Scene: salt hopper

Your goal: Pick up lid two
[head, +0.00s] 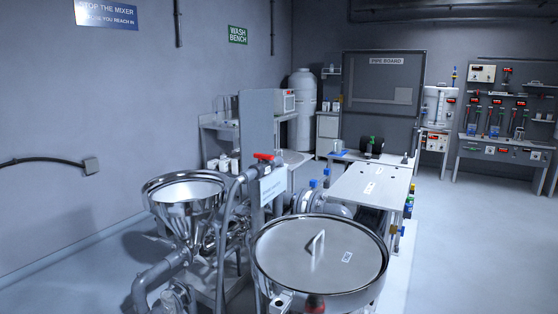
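A large round metal lid (295,265) covers a vessel in the lower middle of the head view. It has a raised bar handle (317,243) near its centre and a small white label (347,257) on its right side. The label is too small to read, so I cannot tell whether this is lid two. A shiny steel hopper (185,205) stands to its left, with its wide mouth facing up and no separate lid that I can make out. Neither of my grippers is in view.
A post with a red-handled valve (263,157) rises between hopper and vessel. A flat-topped unit (370,187) stands behind the lid. The floor on the right (480,240) is clear.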

